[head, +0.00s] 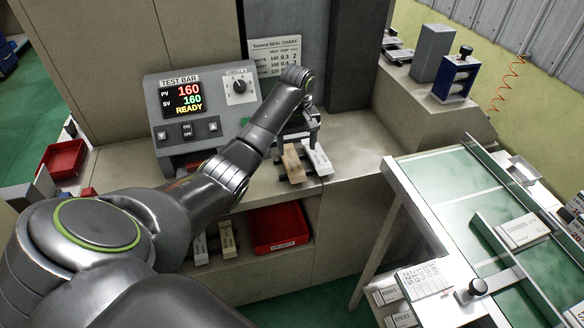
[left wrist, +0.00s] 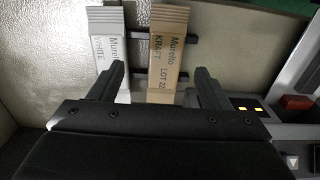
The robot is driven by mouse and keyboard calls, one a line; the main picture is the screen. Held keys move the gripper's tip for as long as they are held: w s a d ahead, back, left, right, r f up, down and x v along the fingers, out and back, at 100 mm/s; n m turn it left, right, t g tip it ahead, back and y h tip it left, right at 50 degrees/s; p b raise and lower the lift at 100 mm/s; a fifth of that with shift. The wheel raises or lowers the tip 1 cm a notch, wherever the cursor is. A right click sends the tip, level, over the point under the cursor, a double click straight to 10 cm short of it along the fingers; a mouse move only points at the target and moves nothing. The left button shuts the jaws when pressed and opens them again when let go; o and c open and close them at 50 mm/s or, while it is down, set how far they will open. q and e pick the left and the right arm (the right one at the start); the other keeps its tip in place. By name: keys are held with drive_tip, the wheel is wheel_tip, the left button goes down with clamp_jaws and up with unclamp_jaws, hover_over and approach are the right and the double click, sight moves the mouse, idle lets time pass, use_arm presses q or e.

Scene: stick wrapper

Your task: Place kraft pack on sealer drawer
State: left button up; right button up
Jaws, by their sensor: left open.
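The brown kraft pack (head: 292,165) lies on a dark rack on the counter, beside the white pack (head: 317,158). In the left wrist view the kraft pack (left wrist: 168,48), labelled KRAFT, and the white pack (left wrist: 107,42) lie side by side. My left gripper (head: 312,138) is open above the packs. In the left wrist view its fingers (left wrist: 161,85) span the kraft pack; the left finger overlaps the white pack, the right finger is past the kraft pack's right edge. The sealer (head: 200,118) stands left, its display reading READY. I cannot make out its drawer clearly; my arm covers part of it.
A red bin (head: 277,227) sits on the shelf below the counter, and another red tray (head: 64,158) is at far left. A green-topped table (head: 440,180) with a white pack (head: 522,231) stands at right. A blue device (head: 455,77) is at back right.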

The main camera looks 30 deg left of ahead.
sight(294, 166)
use_arm(q)
drive_tip(key=shift+f, duration=0.7)
drive_tip(key=f, duration=0.1)
drive_tip(key=f+p, duration=0.1)
drive_tip(key=f, duration=0.3)
drive_tip(key=shift+s+a+p, duration=0.25)
drive_tip(key=shift+s+p, duration=0.05)
drive_tip(key=shift+s, duration=0.1)
drive_tip(key=shift+f, duration=0.2)
drive_tip(key=c, duration=1.1)
